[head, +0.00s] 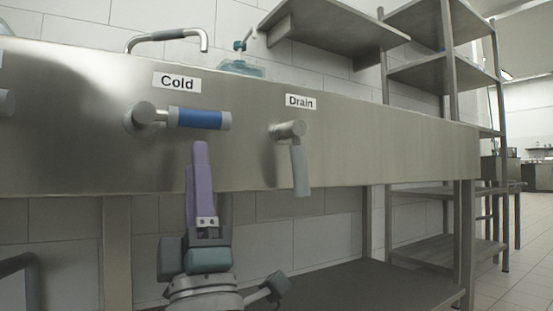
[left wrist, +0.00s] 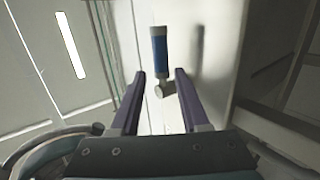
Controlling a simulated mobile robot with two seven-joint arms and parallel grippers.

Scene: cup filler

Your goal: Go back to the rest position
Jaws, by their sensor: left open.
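My left gripper (head: 200,150) is in front of the steel sink front, just below the blue-sleeved Cold handle (head: 200,119). In the left wrist view its two purple fingers (left wrist: 160,73) are apart with nothing between them. The Cold handle (left wrist: 160,48) shows beyond the fingertips there, apart from them. In the head view the handle lies level, pointing right from its round mount. My right gripper is not in view.
The Drain lever (head: 299,170) hangs down to the right of the gripper. A tap (head: 170,35) and a soap bottle (head: 241,68) stand above the sink front. Metal shelves (head: 430,70) stand at the right. Open floor lies at the far right.

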